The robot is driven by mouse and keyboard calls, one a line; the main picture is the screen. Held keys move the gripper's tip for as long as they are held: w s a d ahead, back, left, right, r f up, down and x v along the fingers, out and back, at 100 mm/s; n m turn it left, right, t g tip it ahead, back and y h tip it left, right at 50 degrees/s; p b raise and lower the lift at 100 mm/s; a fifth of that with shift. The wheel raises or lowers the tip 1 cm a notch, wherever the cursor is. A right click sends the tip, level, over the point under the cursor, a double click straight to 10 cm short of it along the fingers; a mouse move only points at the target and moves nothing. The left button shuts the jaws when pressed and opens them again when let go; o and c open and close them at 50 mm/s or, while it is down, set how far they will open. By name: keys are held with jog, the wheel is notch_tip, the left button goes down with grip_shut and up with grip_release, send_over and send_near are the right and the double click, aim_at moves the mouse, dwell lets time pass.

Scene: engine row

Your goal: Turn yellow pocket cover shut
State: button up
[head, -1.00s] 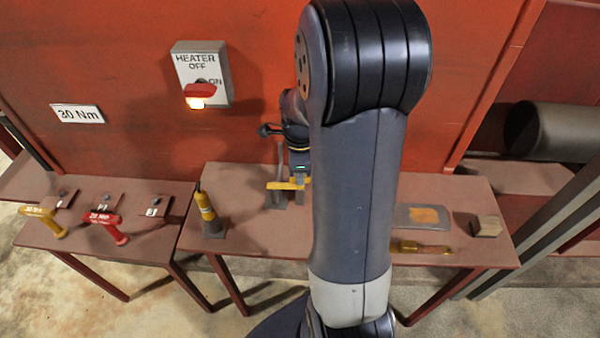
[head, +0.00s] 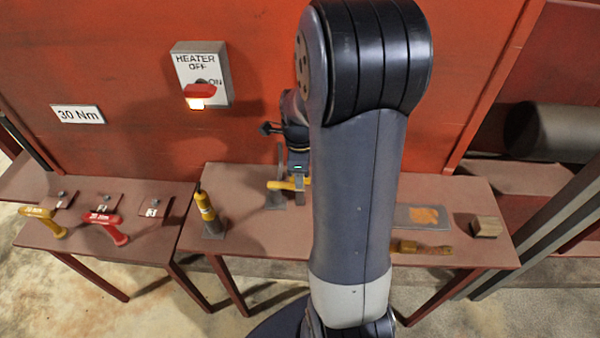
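A yellow bar-like piece (head: 280,185), which I take to be the yellow pocket cover, shows at a small grey stand (head: 276,201) on the middle table. My gripper (head: 299,184) points down at the right part of this yellow piece. It looks close to it or touching, but I cannot tell which. The fingers are small and partly hidden by my own arm, so whether they are open or shut on the piece is unclear. How far the cover is turned is also unclear.
A yellow bottle-like object (head: 205,206) stands left of the stand. A plate with an orange patch (head: 424,215), a yellow-brown tool (head: 421,248) and a wooden block (head: 486,227) lie to the right. A heater switch box (head: 202,75) is on the red wall. A red-handled tool (head: 105,222) rests left.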

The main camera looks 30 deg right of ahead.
notch_tip(320, 180, up, 11)
jog(key=shift+f, duration=0.1)
dwell(0.6)
jog(key=shift+f, duration=0.1)
notch_tip(320, 180, down, 11)
jog(key=shift+r, duration=0.15)
dwell(0.5)
jog(key=shift+r, duration=0.15)
